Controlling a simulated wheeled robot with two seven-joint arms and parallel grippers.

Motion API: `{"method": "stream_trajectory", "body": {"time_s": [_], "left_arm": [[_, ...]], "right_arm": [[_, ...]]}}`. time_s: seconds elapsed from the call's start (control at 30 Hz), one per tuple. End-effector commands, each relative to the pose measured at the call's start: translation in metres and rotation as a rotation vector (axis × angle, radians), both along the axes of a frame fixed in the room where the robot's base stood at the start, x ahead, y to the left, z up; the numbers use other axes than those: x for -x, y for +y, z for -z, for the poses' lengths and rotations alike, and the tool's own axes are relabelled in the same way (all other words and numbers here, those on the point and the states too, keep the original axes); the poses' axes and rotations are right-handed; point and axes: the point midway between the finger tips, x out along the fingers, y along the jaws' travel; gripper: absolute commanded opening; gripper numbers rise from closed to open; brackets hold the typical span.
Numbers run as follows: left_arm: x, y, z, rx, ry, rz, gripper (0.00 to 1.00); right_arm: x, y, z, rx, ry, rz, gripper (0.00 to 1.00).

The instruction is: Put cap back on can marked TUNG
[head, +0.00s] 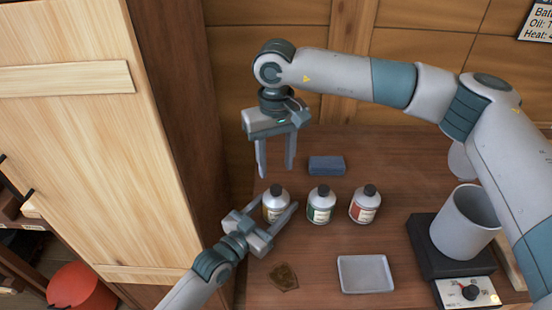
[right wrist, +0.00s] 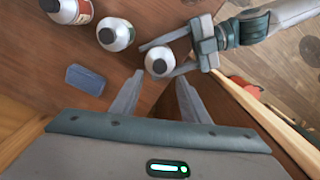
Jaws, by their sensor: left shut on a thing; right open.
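Three grey cans stand upright in a row on the wooden bench: one with a yellowish label (head: 276,204), one with a green label (head: 321,206), one with a red label (head: 364,205). Each has a dark top; the label words are too small to read. No loose cap is visible. My left gripper (head: 279,201) is shut around the yellowish-label can, which also shows in the right wrist view (right wrist: 159,61). My right gripper (head: 276,171) is open and empty, pointing down above and behind that can; its fingers also show in the right wrist view (right wrist: 157,88).
A blue block (head: 326,166) lies behind the cans. A pale tray (head: 366,274) and a brown scrap (head: 284,276) lie in front. A grey pot (head: 466,221) stands on a dark hot plate (head: 424,246) at right. A tall wooden cabinet (head: 75,150) bounds the left.

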Motion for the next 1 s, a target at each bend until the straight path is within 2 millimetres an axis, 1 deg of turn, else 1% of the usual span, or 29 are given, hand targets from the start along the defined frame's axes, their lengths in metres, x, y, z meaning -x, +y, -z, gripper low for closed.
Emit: {"method": "stream_trajectory", "body": {"time_s": [0.17,0.4,0.6,0.77,1.0], "left_arm": [[0.0,0.0,0.001,-0.001,0.001,0.0,0.0],[0.0,0.0,0.001,-0.001,0.001,0.0,0.0],[0.0,0.0,0.001,-0.001,0.001,0.0,0.0],[0.0,0.0,0.001,-0.001,0.001,0.0,0.0],[0.0,0.0,0.001,-0.001,0.001,0.0,0.0]], "right_arm": [[0.0,0.0,0.018,0.0,0.001,0.001,0.42],[0.001,-0.001,0.049,0.001,0.003,0.001,0.42],[0.0,0.0,0.068,0.0,0.001,0.002,0.42],[0.0,-0.001,0.073,0.001,0.001,0.002,0.42],[0.0,0.0,0.074,0.001,0.0,0.002,0.42]]}}
